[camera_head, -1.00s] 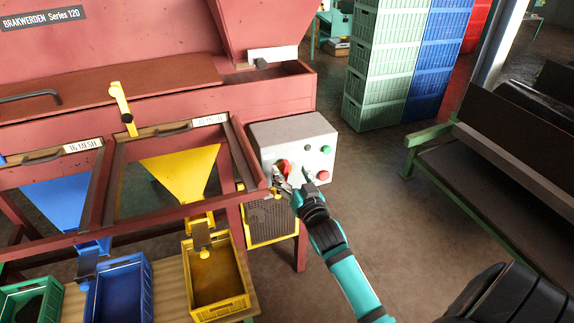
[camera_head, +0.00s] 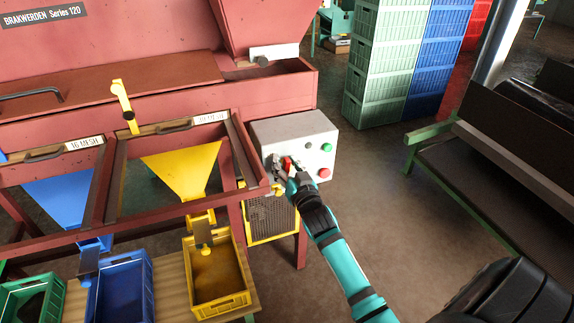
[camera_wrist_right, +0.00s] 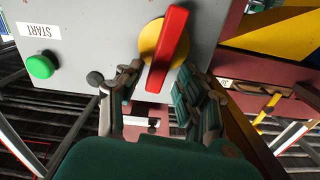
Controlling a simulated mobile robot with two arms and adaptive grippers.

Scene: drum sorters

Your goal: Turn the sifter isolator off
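The sifter isolator is a red bar handle (camera_wrist_right: 167,48) on a yellow disc (camera_wrist_right: 150,38), mounted on the front of a grey control box (camera_head: 293,133). In the head view the red handle (camera_head: 288,163) is partly hidden by my right gripper (camera_head: 284,171). In the right wrist view my right gripper (camera_wrist_right: 160,76) has its fingers apart, one on each side of the handle's near end. Gaps seem to remain between fingers and handle; contact is not clear. The handle is slightly tilted in that view. My left gripper is not in view.
The box also carries a green START button (camera_wrist_right: 41,67) and a red button (camera_head: 324,173). The red sifter frame (camera_head: 250,165) stands close left of the arm. A yellow bin (camera_head: 245,299) sits below.

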